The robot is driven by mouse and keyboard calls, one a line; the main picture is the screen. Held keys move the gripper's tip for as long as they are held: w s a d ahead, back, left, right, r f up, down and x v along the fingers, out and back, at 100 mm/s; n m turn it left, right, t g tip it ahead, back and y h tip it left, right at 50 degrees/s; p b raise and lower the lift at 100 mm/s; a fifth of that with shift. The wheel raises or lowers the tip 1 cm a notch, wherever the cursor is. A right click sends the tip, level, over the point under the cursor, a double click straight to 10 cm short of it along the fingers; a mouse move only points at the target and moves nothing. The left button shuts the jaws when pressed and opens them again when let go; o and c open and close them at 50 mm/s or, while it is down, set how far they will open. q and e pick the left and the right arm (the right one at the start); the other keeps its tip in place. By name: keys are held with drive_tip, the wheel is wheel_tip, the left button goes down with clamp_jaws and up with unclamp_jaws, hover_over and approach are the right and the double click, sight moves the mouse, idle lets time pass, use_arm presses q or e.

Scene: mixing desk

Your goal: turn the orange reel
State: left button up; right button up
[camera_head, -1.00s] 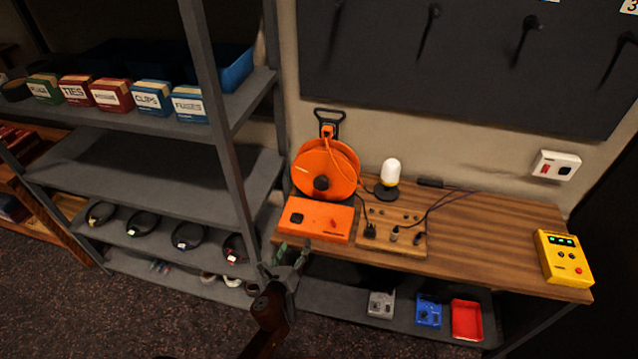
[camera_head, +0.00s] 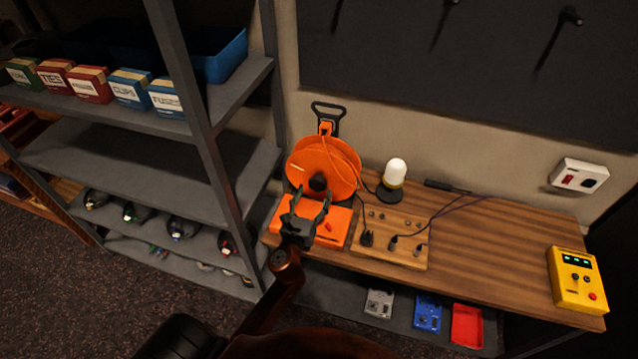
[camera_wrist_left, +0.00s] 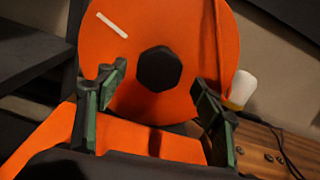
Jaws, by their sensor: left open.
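The orange reel (camera_head: 325,160) stands upright on its orange base box (camera_head: 335,222) at the left end of the desk, with a black knob (camera_head: 318,183) on its face. My left gripper (camera_head: 310,192) is open in front of the reel, just below and beside the knob. In the left wrist view the reel (camera_wrist_left: 205,50) fills the upper middle, and its knob (camera_wrist_left: 157,69) shows above and between the open fingers of the gripper (camera_wrist_left: 155,92). The fingers look apart from the knob. A short white mark shows on the reel's face. My right gripper is not in view.
A wooden board with plugs and cables (camera_head: 392,240) and a white lamp (camera_head: 395,173) stand right of the reel. A yellow meter box (camera_head: 577,280) is at the desk's right end. A grey shelf rack (camera_head: 205,140) stands close on the left. The desk between board and meter is clear.

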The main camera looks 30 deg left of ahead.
sight(317, 187)
use_arm(q)
drive_tip(key=x, duration=0.2)
drive_tip(key=shift+w+a, duration=0.15)
drive_tip(key=shift+w, duration=0.25)
drive_tip(key=shift+w+a, duration=0.2)
drive_tip(key=shift+w, duration=0.45)
drive_tip(key=c, duration=0.7)
clamp_jaws()
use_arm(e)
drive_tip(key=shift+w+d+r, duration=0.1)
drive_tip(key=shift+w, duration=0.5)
